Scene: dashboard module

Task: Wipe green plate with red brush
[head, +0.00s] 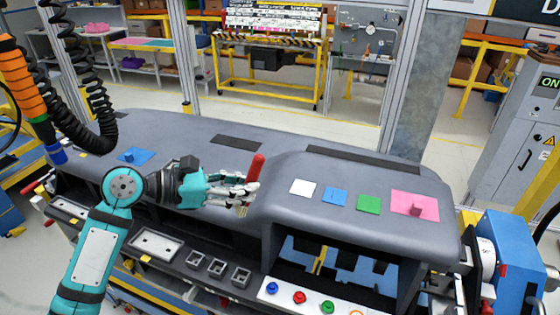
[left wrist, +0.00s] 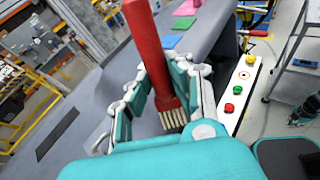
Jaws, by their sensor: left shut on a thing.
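The green plate (head: 369,204) lies flat on top of the grey dashboard, between a blue plate (head: 335,196) and a pink plate (head: 408,201). It also shows in the left wrist view (left wrist: 184,23), beyond the brush. The red brush (head: 256,167) is in my left gripper (head: 243,190), which is shut on it above the dashboard, left of the plates and apart from the green one. In the left wrist view, the brush (left wrist: 149,45) is tilted between the fingers, with its pale bristles (left wrist: 173,119) toward the palm side.
A white plate (head: 303,187) lies left of the blue plate on the grey dashboard (head: 285,219). The pink plate bears a small raised block. Coloured buttons (head: 300,297) line the lower front panel. The dashboard top around the green plate is mostly clear.

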